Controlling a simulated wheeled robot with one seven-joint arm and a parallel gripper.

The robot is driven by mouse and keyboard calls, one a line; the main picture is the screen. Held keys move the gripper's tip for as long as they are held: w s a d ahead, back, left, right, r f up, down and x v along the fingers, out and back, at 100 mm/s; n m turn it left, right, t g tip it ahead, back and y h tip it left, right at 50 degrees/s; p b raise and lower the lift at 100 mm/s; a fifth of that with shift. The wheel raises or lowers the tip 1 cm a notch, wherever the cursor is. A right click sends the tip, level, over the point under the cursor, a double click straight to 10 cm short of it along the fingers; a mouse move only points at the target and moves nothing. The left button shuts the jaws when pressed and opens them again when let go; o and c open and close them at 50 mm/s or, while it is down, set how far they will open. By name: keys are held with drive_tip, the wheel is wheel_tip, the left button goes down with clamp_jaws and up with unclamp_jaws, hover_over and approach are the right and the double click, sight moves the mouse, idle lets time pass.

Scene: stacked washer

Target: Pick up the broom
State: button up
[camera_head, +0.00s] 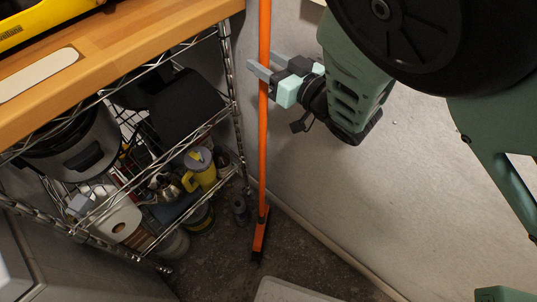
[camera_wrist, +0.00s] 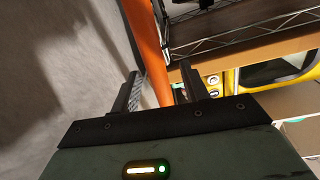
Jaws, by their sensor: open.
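The broom (camera_head: 263,150) is orange and stands upright in the corner between the shelf and the wall, its head (camera_head: 259,240) down at the floor. My gripper (camera_head: 257,75) is open at the upper part of the handle. In the head view its fingers reach to the handle, one passing at each side as far as I can tell. In the wrist view the orange handle (camera_wrist: 152,55) runs between the two open fingers (camera_wrist: 158,90). Whether either finger touches the handle cannot be told.
A wire shelf with a wooden top (camera_head: 130,45) stands close on the left, holding a cooker (camera_head: 80,145), a yellow jug (camera_head: 200,168) and other items. A pale wall (camera_head: 350,190) lies close on the right. A light-coloured object (camera_head: 285,290) is at the bottom edge.

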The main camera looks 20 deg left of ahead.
drive_tip(key=shift+x, duration=0.75)
drive_tip(key=shift+d, duration=0.1)
clamp_jaws()
